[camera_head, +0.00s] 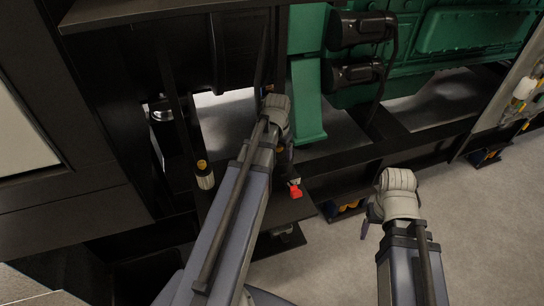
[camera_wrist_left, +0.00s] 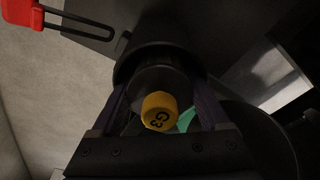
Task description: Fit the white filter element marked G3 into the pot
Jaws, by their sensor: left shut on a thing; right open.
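In the left wrist view a yellow knob marked G3 (camera_wrist_left: 159,111) sits on the near end of a dark round body between my left gripper's fingers (camera_wrist_left: 163,100). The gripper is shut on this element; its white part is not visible. A black round rim, perhaps the pot (camera_wrist_left: 155,52), shows just beyond it. I cannot tell whether the element is inside it. In the head view my left gripper (camera_head: 284,152) is mostly hidden behind its own wrist, low by the black frame. My right gripper (camera_head: 373,213) is open and empty above the floor.
A red tag or handle (camera_head: 295,190) hangs near my left gripper, also in the left wrist view (camera_wrist_left: 24,13). A pale cylinder with a yellow top (camera_head: 204,176) stands left of my left arm. A green engine (camera_head: 470,35) fills the back. Grey floor (camera_head: 480,240) is clear at right.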

